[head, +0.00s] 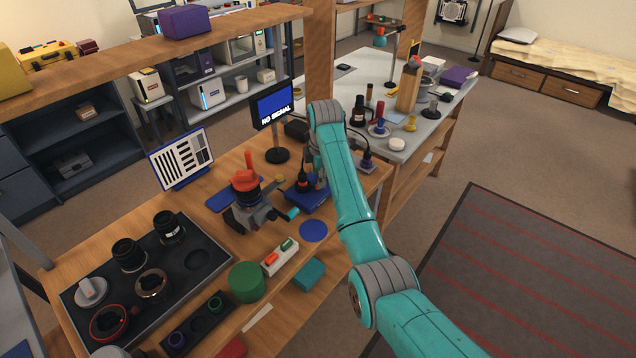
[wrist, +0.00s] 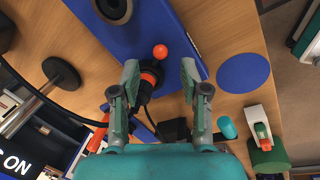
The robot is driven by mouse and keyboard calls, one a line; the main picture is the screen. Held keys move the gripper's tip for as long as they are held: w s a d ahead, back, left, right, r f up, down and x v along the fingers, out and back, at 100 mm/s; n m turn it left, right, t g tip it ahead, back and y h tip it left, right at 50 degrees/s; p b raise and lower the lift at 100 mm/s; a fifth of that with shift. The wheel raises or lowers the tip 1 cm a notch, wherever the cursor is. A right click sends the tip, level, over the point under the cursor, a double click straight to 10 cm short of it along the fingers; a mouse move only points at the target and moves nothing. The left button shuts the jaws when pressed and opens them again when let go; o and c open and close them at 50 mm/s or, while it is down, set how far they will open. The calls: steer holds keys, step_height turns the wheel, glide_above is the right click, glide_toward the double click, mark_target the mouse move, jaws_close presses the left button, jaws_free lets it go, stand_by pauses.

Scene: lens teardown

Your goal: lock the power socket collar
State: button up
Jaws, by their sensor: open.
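In the wrist view, a dark round socket (wrist: 146,88) with an orange ring, which looks like the power socket collar (wrist: 149,77), is at the edge of a blue box (wrist: 168,28). An orange ball knob (wrist: 160,51) shows just beyond it. My gripper (wrist: 160,76) is open, one finger to each side of the ring, the left finger closer; I cannot tell whether it touches. In the head view, the dark socket (head: 303,182) stands by the blue box (head: 308,202), and my arm hides most of the gripper.
A monitor (head: 272,106) stands behind. A flat blue disc (head: 313,231), a button box (head: 280,257) and a green cylinder (head: 246,282) lie nearer the front edge.

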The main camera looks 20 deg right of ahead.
steer(key=shift+w+f, duration=0.2)
steer(key=shift+f, duration=0.85)
steer(key=shift+w+f, duration=0.2)
steer(key=shift+f, duration=0.8)
jaws_close()
